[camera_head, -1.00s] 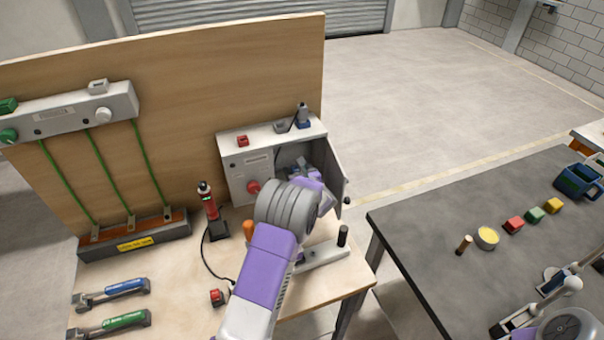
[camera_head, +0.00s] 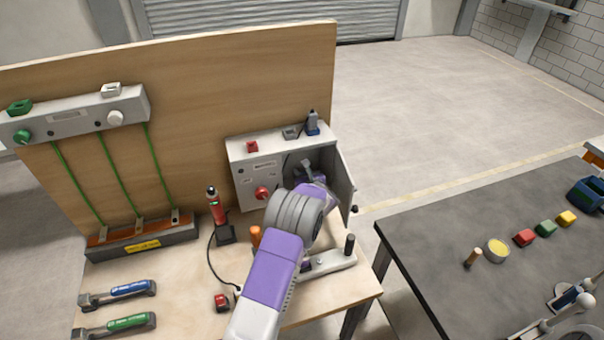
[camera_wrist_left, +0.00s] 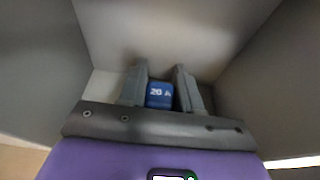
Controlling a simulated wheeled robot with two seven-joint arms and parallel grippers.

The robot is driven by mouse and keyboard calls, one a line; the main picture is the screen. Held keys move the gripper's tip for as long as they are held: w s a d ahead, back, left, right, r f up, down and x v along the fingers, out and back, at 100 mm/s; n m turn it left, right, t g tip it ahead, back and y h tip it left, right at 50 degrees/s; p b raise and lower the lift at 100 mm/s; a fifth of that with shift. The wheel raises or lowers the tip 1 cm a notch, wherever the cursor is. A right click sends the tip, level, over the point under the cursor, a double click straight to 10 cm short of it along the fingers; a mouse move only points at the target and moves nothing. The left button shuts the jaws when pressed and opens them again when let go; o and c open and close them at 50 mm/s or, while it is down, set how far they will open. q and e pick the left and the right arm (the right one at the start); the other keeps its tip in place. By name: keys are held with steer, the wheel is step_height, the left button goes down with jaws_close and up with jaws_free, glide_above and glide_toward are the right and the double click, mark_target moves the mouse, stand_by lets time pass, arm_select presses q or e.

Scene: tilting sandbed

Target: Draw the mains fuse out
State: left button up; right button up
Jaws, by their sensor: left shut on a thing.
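The grey switch box (camera_head: 243,176) stands against the wooden backboard, with its right-hand door open and a red rotary knob (camera_head: 262,193) on its front. My left gripper (camera_head: 310,170) reaches into its open compartment. In the left wrist view, the fingers of my left gripper (camera_wrist_left: 160,80) are shut on a blue block marked 20 A (camera_wrist_left: 159,95), the fuse. The compartment's pale back and grey side walls surround it. I cannot tell whether the fuse is still seated. My wrist hides much of the compartment in the head view. My right gripper is not in view.
The open door (camera_head: 346,183) stands close to the right of my wrist. Several small parts lie on the box top. The dark table (camera_head: 430,250) at right holds coloured blocks.

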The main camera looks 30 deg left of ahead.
mark_target(298, 161)
arm_select(q)
steer(key=shift+c, duration=0.4)
steer(key=shift+r, duration=0.2)
steer(key=shift+r+p, duration=0.35)
steer(key=shift+r, duration=0.35)
steer(key=shift+r+p, duration=0.35)
steer(key=shift+r, duration=0.45)
